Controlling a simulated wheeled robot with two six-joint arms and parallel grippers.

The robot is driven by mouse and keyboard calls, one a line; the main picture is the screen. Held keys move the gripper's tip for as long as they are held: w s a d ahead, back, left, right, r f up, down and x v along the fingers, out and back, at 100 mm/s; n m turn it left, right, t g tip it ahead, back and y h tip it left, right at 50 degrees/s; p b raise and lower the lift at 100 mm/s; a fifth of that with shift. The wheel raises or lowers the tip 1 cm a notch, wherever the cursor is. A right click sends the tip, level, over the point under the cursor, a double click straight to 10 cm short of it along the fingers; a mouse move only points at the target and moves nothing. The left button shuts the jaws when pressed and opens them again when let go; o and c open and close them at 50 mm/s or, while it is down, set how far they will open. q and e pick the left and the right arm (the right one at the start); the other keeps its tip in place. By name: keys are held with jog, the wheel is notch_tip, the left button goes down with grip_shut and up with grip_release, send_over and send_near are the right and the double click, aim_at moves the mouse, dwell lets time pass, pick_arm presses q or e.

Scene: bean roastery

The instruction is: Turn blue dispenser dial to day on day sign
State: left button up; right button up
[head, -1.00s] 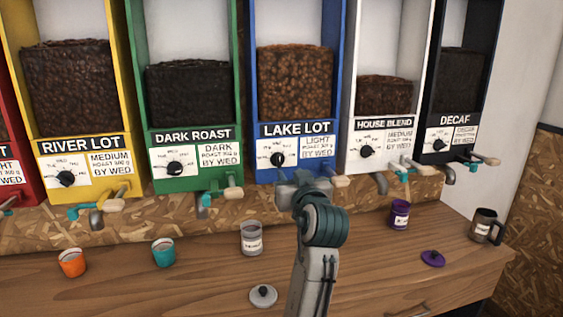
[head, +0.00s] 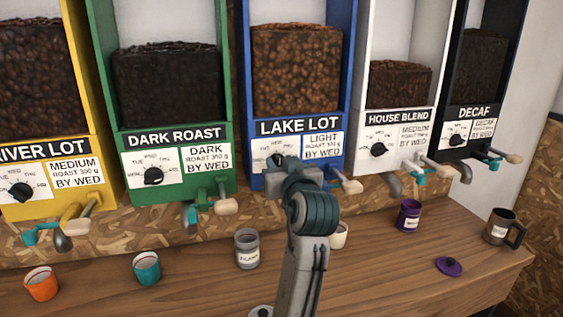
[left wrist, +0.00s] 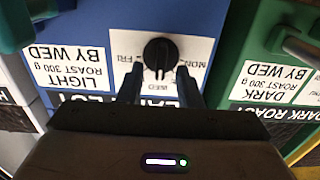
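The blue dispenser (head: 346,85), labelled LAKE LOT, stands in the middle of the head view. Its sign (head: 322,146) reads LIGHT ROAST 300 g BY WED; it shows upside down in the left wrist view (left wrist: 70,65). Its black dial (left wrist: 160,53) sits on a white plate with MON, FRI and WED legible. I cannot tell which day it points to. My left gripper (left wrist: 159,72) is open, its fingers on either side of the dial's lower part in that view; contact is unclear. In the head view my left gripper (head: 290,172) partly hides the dial. My right gripper is not in view.
The green dispenser (head: 104,90) and white dispenser (head: 430,80) flank the blue one, with taps jutting out below. Several cups stand on the wooden counter (head: 390,275), including a grey jar (head: 247,250) and a purple cup (head: 409,215). A purple lid (head: 449,266) lies there.

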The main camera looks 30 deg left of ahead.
pick_arm(q)
jog(key=shift+s+d+r, duration=0.1)
jog(key=shift+s+d, duration=0.05)
jog(key=shift+c, duration=0.2)
jog(key=shift+d, duration=0.1)
jog(key=c, duration=0.4)
grip_shut()
jog(key=shift+s+n+b, duration=0.1)
jog(key=shift+n+b, duration=0.5)
jog(key=shift+b, duration=0.05)
jog(key=shift+f+n+b, duration=0.2)
jog(key=shift+n+b, duration=0.4)
jog(key=shift+b, duration=0.1)
jog(key=shift+s+a+n+b, duration=0.1)
jog(key=shift+a+n+b, duration=0.1)
jog(key=shift+n+b, duration=0.6)
jog(key=n+b, duration=0.2)
jog(key=n, duration=0.1)
jog(key=shift+s+a+b, duration=0.15)
jog(key=shift+b, duration=0.25)
jog(key=shift+r+n, duration=0.15)
jog(key=shift+n, duration=0.45)
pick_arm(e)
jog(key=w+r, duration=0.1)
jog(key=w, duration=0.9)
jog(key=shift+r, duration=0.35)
